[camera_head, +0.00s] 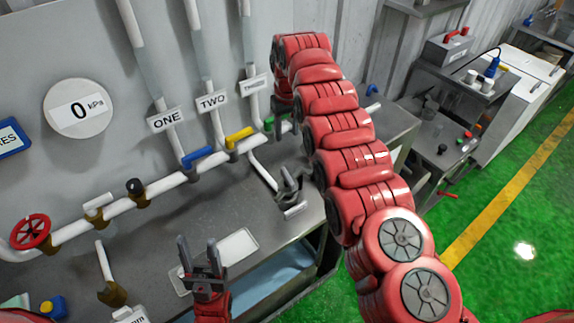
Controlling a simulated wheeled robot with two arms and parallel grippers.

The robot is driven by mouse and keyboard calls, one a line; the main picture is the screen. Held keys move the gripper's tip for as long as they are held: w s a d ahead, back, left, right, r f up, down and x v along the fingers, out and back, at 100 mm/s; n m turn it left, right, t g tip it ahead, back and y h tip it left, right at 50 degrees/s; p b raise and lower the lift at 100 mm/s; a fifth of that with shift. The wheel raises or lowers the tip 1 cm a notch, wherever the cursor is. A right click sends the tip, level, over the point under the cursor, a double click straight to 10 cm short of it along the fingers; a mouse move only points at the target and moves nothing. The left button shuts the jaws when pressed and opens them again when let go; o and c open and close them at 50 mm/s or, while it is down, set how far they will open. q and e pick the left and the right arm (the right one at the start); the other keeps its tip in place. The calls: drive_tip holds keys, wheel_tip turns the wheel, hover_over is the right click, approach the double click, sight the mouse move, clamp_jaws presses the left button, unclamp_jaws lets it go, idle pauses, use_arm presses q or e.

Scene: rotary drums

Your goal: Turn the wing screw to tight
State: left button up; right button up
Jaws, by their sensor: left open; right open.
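I cannot tell for sure which fitting is the wing screw. A fitting with a black knob (136,186) and a fitting with a pale flat handle (97,207) sit on the white pipe (165,184). A red handwheel (31,232) is at the pipe's left end. My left gripper (197,246) is open and empty at the front of the bench, apart from the pipe.
Blue (198,156), yellow (239,137) and green (269,123) valve handles stand below the labels ONE, TWO and THREE. A gauge (79,108) reads 0 kPa. The grey bench (265,222) has bare room in front of the pipe. Green floor (500,215) lies to the right.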

drive_tip(key=s+r+g, duration=0.1)
drive_tip(key=s+r, duration=0.2)
drive_tip(key=b, duration=1)
hover_over(287, 176)
wheel_tip(287, 176, down, 10)
drive_tip(key=shift+f, duration=0.15)
drive_tip(key=shift+a+p, duration=0.15)
drive_tip(key=shift+p, duration=0.9)
drive_tip(key=f, duration=0.2)
drive_tip(key=f+p, duration=0.1)
drive_tip(key=f, duration=0.1)
drive_tip(key=f+p, duration=0.1)
drive_tip(key=f, duration=0.1)
drive_tip(key=shift+d+f, duration=0.1)
drive_tip(key=shift+d, duration=0.2)
drive_tip(key=shift+f+p, duration=0.35)
drive_tip(key=shift+f, duration=0.25)
drive_tip(key=shift+a, duration=0.1)
clamp_jaws()
